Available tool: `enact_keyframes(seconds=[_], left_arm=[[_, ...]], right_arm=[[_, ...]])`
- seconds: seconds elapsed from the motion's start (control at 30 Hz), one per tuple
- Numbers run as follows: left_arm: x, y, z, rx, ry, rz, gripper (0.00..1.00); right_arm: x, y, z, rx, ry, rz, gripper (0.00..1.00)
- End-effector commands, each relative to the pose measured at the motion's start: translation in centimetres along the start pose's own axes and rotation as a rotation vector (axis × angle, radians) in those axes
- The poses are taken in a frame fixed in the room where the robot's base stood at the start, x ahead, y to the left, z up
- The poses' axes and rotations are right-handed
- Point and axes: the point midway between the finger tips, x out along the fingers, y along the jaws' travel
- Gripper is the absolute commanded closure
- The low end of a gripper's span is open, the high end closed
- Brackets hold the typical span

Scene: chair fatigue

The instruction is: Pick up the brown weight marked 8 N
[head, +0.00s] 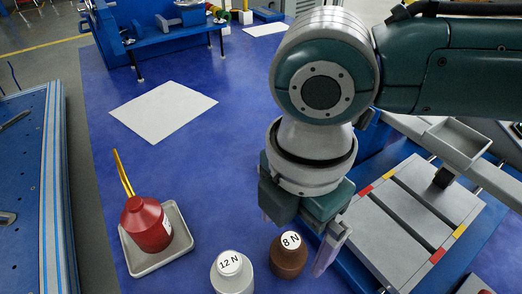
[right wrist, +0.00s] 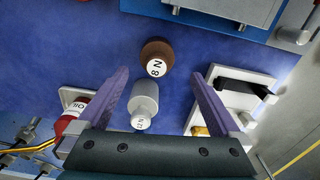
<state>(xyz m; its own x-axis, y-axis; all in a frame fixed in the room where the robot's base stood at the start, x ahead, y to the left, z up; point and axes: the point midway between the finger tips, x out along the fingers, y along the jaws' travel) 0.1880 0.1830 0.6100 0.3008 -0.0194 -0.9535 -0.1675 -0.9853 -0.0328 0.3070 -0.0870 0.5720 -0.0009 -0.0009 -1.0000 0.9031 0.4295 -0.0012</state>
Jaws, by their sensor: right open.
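The brown weight (head: 287,263) with a white top label reading 8 N stands upright on the blue surface, near the bottom of the head view. It also shows in the right wrist view (right wrist: 152,48), just beyond the fingertips. My right gripper (head: 294,242) is open and empty, with its purple fingers spread above and around the weight's place in the head view. In the right wrist view the gripper (right wrist: 160,75) points down, with the brown weight ahead of the gap and apart from both fingers. My left gripper is not in view.
A grey weight marked 12 N (head: 232,281) stands close left of the brown one. A red oil can (head: 146,226) sits in a grey tray (head: 140,264). A blue-framed rig with grey plates (head: 405,215) stands at the right. A white sheet (head: 163,111) lies farther back.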

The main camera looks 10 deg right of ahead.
Motion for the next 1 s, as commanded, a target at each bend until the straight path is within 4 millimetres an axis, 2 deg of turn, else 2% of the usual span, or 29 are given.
enact_keyframes(seconds=[0.2,0.3,0.53,1.0], left_arm=[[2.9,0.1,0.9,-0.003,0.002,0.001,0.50],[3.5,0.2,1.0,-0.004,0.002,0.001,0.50],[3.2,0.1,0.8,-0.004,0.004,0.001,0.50],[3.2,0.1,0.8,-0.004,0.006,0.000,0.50]], right_arm=[[3.8,0.3,0.5,0.000,-0.001,0.000,0.00],[4.8,0.3,0.5,0.000,0.000,0.000,0.00],[4.7,0.3,0.4,-0.001,0.001,0.001,0.00],[4.7,0.3,0.4,0.000,0.001,0.000,0.52]])
